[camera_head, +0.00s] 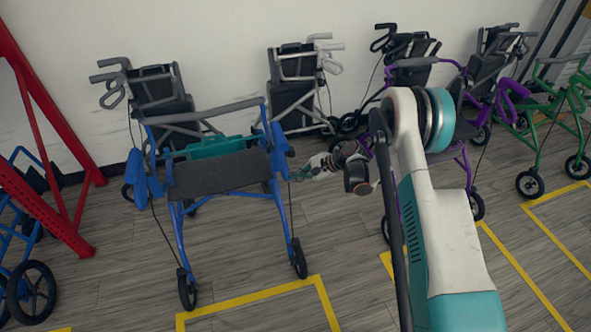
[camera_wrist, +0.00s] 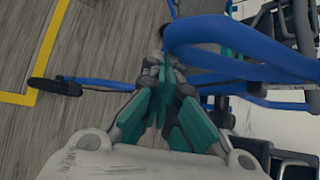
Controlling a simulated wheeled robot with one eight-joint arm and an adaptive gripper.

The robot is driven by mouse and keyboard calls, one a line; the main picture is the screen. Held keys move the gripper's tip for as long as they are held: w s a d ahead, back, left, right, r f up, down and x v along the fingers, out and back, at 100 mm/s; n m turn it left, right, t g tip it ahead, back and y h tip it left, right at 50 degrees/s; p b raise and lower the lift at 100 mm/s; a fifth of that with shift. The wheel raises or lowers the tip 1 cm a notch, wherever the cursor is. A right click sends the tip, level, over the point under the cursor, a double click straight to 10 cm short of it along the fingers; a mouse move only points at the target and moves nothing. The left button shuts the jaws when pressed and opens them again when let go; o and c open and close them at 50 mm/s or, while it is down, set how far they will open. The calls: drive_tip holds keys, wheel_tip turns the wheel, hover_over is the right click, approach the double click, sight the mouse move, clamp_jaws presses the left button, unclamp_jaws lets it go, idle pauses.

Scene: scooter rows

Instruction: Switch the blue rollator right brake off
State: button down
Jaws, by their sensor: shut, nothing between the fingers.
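The blue rollator (camera_head: 218,178) stands upright at left centre in the head view, with a dark seat and a teal part behind it. One blue handle with its brake lever (camera_head: 279,139) is on the picture's right side. My gripper (camera_head: 304,172) is just right of and below that handle, seemingly apart from it. In the wrist view my gripper (camera_wrist: 168,68) has its fingers together and empty. A thick blue curved part of the rollator (camera_wrist: 235,38) passes close beyond the fingertips. I cannot tell whether they touch or how the brake is set.
A red rack (camera_head: 45,140) stands at far left with a blue wheeled frame (camera_head: 28,240) beside it. A purple rollator (camera_head: 470,160) is partly behind my arm, and a green one (camera_head: 545,120) is farther right. Floor in front is free.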

drive_tip(key=s+r+m+g+p, duration=0.1)
drive_tip(key=s+r, duration=0.2)
drive_tip(key=r, duration=0.2)
drive_tip(key=shift+s+d+r+g+h, duration=0.15)
drive_tip(key=shift+d+g+h, duration=0.25)
drive_tip(key=w+d+r+p, duration=0.1)
drive_tip(key=d+r, duration=0.2)
drive_tip(key=d, duration=0.5)
drive_tip(key=shift+d+r, duration=0.3)
drive_tip(key=shift+d, duration=0.1)
